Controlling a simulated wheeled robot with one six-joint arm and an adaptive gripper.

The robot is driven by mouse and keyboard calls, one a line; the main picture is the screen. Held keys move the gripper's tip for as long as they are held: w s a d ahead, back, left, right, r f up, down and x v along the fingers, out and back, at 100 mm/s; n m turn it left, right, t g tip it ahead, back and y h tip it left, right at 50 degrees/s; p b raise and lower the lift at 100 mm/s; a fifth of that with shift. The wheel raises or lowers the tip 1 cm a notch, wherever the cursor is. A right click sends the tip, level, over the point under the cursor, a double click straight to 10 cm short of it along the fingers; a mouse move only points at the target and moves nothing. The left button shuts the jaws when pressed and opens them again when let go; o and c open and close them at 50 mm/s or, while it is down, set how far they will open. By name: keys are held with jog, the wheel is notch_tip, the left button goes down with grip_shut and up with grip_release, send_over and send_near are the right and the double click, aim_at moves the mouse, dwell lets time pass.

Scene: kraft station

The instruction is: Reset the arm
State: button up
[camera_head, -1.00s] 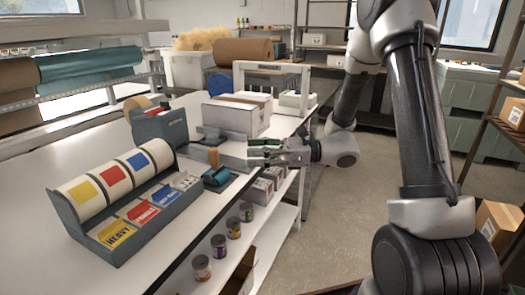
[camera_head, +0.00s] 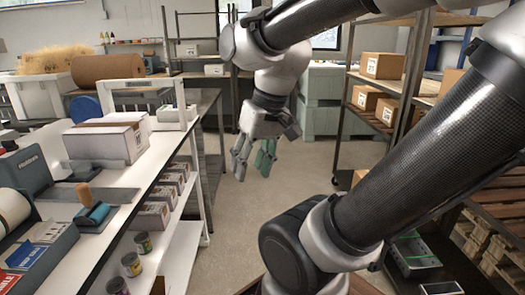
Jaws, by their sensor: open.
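My gripper (camera_head: 253,160) hangs in the open air over the aisle, to the right of the white packing table (camera_head: 62,196). Its fingers point down and are apart, with nothing between them. My arm is raised and folded, with its forearm across the top of the picture. A white box (camera_head: 103,141) sits on the table, well to the left of the gripper. A wooden-handled tool with a teal body (camera_head: 92,212) stands near the table edge.
Shelves with cardboard boxes (camera_head: 383,66) stand on the right, partly behind my arm. Small cans (camera_head: 132,264) and several boxes sit on the shelf below the tabletop. Grey-green crates (camera_head: 318,110) stand behind the gripper. The floor (camera_head: 235,212) between table and shelves is clear.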

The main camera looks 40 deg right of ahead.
jog(key=d+r+t, duration=0.1)
jog(key=d+r+n+h, duration=0.1)
jog(key=d, duration=0.1)
jog(key=shift+r+n+t+h, duration=0.15)
jog(key=shift+n+t+h, duration=0.15)
jog(key=shift+t, duration=0.1)
dwell(1.0)
